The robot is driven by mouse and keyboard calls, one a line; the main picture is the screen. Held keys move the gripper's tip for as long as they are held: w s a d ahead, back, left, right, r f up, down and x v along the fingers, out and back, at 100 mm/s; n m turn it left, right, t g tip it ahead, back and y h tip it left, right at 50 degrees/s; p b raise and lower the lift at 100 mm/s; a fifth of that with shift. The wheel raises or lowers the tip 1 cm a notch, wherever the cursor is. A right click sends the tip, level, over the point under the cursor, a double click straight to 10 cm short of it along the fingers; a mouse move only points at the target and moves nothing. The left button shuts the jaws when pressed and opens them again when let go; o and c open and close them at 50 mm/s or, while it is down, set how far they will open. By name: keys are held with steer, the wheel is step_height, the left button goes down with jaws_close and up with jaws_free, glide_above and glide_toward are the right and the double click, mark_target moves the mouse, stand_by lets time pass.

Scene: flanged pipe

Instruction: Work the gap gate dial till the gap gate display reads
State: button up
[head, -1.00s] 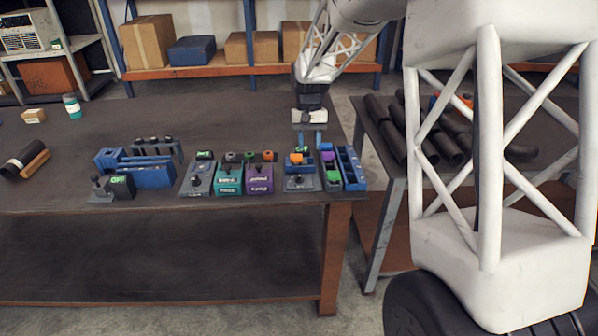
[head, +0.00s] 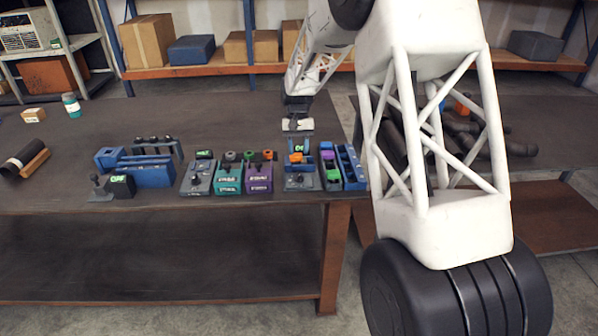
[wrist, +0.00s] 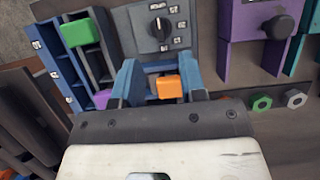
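A grey panel with a black dial (wrist: 161,28) shows in the wrist view, with small labels around the dial that I cannot read. The same panel (head: 300,184) stands near the front edge of the table in the head view. A small display with green characters (head: 300,148) shows behind it, too small to read. An orange block (wrist: 168,87) sits behind the panel. My gripper (wrist: 160,82) is open and empty, its blue fingers apart above and on either side of the orange block. It also shows in the head view (head: 299,145). The dial is ahead of the fingers, untouched.
Purple (head: 259,180) and teal (head: 228,180) panels and another grey panel (head: 196,179) stand to the left. A blue slotted rack (head: 351,168) is close on the right. A black box (head: 121,185) reading OFF is at the far left. Pipes lie on the right table.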

mark_target(299, 174)
steer(key=shift+x, duration=3.9)
steer(key=shift+c, duration=0.4)
jaws_close()
